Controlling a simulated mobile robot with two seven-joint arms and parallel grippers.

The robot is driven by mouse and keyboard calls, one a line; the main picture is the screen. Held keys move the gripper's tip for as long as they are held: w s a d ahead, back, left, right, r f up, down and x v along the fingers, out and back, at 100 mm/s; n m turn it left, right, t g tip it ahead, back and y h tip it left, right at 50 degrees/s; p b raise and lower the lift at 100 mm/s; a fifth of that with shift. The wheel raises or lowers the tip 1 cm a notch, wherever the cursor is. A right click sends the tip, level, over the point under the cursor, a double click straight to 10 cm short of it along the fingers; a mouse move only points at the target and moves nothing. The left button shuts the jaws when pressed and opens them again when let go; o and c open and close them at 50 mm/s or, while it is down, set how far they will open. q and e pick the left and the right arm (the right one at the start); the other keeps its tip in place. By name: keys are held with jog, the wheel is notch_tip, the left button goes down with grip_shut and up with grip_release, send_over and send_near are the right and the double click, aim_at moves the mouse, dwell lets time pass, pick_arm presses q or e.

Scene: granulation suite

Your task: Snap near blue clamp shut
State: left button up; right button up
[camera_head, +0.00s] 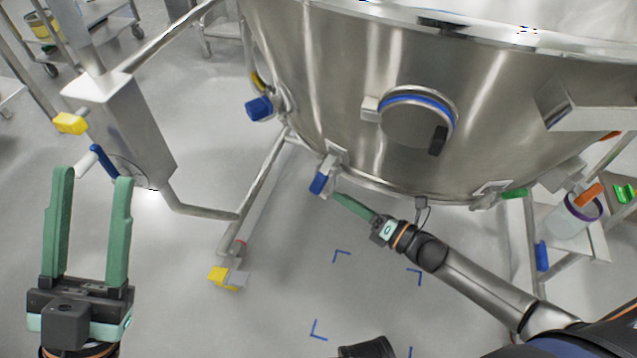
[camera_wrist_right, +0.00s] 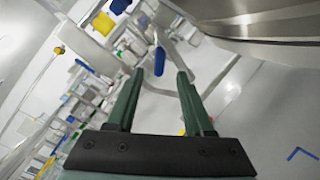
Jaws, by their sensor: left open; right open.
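The near blue clamp (camera_head: 318,183) hangs at the lower rim of the steel vessel (camera_head: 340,60), its blue handle pointing down and left. My right gripper (camera_head: 337,196) is close beside it, reaching in from the lower right. In the right wrist view the blue handle (camera_wrist_right: 159,62) shows between and just beyond the tips of my open right gripper (camera_wrist_right: 159,78). I cannot tell whether a finger touches it. My left gripper (camera_head: 93,177) is open and empty at the lower left, away from the vessel.
A round port with a blue ring (camera_head: 418,116) and a blue knob (camera_head: 259,108) are on the vessel wall. A green clamp (camera_head: 514,193) sits further right on the rim. A steel column (camera_head: 125,130) with a yellow knob (camera_head: 70,123) stands left. Blue corner marks (camera_head: 341,254) lie on clear floor.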

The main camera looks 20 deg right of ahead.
aim_at(324, 187)
jog(key=b+x, duration=0.2)
jog(key=x, duration=0.6)
jog(key=shift+w+a, duration=0.2)
jog(key=shift+w, duration=0.05)
jog(key=shift+c, duration=0.4)
grip_shut()
dwell(0.6)
